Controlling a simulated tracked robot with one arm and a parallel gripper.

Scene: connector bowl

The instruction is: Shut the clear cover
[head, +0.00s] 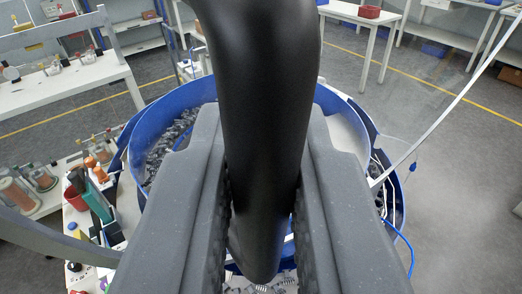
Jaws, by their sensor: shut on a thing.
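A thick, smooth black handle (262,70) fills the middle of the head view and runs down between my jaws. My gripper (264,150) is shut on this handle, with one grey jaw pressed to each side. A straight pale edge (450,103) runs from the upper right down to the bowl's right side; it looks like an edge of the clear cover, but its pane is hardly visible. How the handle joins the cover is hidden. Behind and below my jaws is the round blue bowl (158,122), with small grey connectors (172,137) inside at left.
A crowded bench with a red pot (76,200), a green box (97,203) and several jars stands at left. A blue cable (404,240) hangs on the bowl's right. White tables (350,12) stand behind. Grey floor at right is open.

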